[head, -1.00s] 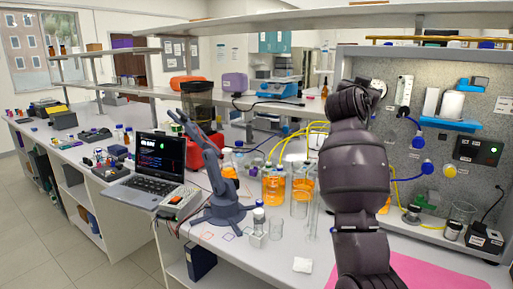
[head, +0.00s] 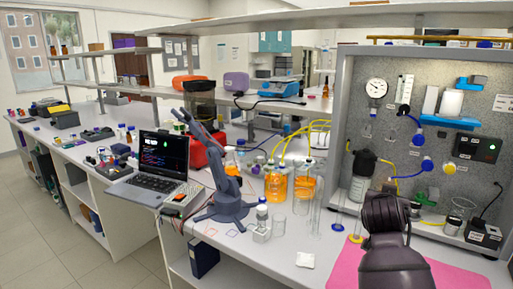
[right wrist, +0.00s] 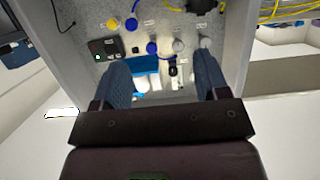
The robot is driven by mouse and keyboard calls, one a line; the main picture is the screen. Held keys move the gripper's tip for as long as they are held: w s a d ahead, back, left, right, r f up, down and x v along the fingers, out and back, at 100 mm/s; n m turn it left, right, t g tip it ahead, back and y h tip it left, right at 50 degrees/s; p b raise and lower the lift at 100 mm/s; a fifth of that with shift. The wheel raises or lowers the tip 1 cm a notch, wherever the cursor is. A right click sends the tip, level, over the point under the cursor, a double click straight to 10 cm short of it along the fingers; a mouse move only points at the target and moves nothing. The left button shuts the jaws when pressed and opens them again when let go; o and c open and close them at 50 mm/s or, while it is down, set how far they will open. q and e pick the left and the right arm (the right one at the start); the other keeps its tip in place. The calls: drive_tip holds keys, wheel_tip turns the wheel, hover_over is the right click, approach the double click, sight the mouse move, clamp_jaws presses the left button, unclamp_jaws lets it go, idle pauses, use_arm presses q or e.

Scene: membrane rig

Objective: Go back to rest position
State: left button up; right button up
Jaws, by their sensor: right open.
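My right arm (head: 385,240) reaches in from the bottom right of the head view, over the pink mat (head: 450,277) in front of the membrane rig. Its gripper cannot be made out there. In the right wrist view my right gripper (right wrist: 160,62) is open, with two dark blue fingers wide apart and nothing between them. Beyond the fingers the rig's panel (right wrist: 130,28) appears upside down, with its blue shelf (right wrist: 144,65). My left gripper is in neither view.
A black-topped glass vessel (head: 361,172) stands at the rig's left side. Orange-filled bottles (head: 276,186), a tall glass cylinder (head: 316,208) and a small grey-blue bench arm (head: 222,180) stand left of it. A laptop (head: 155,167) sits further left.

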drive_tip(key=s+a+f+n+g+y, duration=0.1)
drive_tip(key=s+f+n+g+y, duration=0.15)
drive_tip(key=s+f, duration=0.95)
drive_tip(key=s+a+f+n+g+y, duration=0.1)
drive_tip(key=s+f+n+g+y, duration=0.15)
drive_tip(key=s+f, duration=1)
drive_tip(key=s+a+r+n+g+y, duration=0.2)
drive_tip(key=s+a+g, duration=0.1)
drive_tip(key=s, duration=1.3)
use_arm(q)
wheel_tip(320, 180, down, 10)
drive_tip(key=b, duration=1)
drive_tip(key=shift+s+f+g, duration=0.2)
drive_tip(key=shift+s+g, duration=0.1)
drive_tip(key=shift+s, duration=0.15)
use_arm(e)
drive_tip(key=w+f+t, duration=0.3)
drive_tip(key=f, duration=0.7)
drive_tip(key=w+f+t, duration=0.3)
drive_tip(key=f+t, duration=0.1)
drive_tip(key=f, duration=0.7)
drive_tip(key=shift+w+a+f+y, duration=0.2)
drive_tip(key=shift+w+a+y, duration=0.15)
drive_tip(key=shift+y, duration=0.05)
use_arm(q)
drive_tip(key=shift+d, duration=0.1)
